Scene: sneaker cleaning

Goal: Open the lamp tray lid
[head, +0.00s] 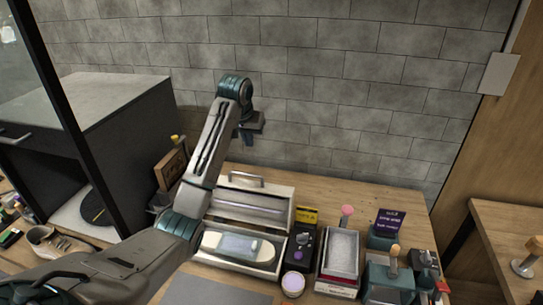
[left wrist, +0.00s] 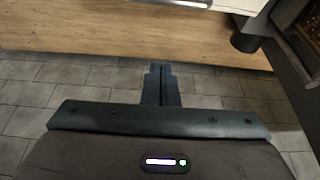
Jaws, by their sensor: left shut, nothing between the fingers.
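The lamp tray is a long pale box (head: 203,258) on the wooden table, in the middle of the head view. Its lid (head: 285,195) stands raised at the back, with a metal handle (head: 247,178) on it and a long pale lamp strip on its inner face. A pale, rounded, shoe-like object (head: 262,250) with a light bluish panel lies in the tray. My left gripper (head: 248,140) is behind and above the lid, near the tiled wall, apart from the handle. In the left wrist view it (left wrist: 160,84) is shut and empty. My right gripper is not in view.
A dark cabinet (head: 125,125) stands left of the tray. A black box (head: 299,246), a grey-lined tray (head: 341,250) and teal containers (head: 388,280) stand to its right. The grey tiled wall (head: 330,80) is close behind. Some bare table lies at the back right.

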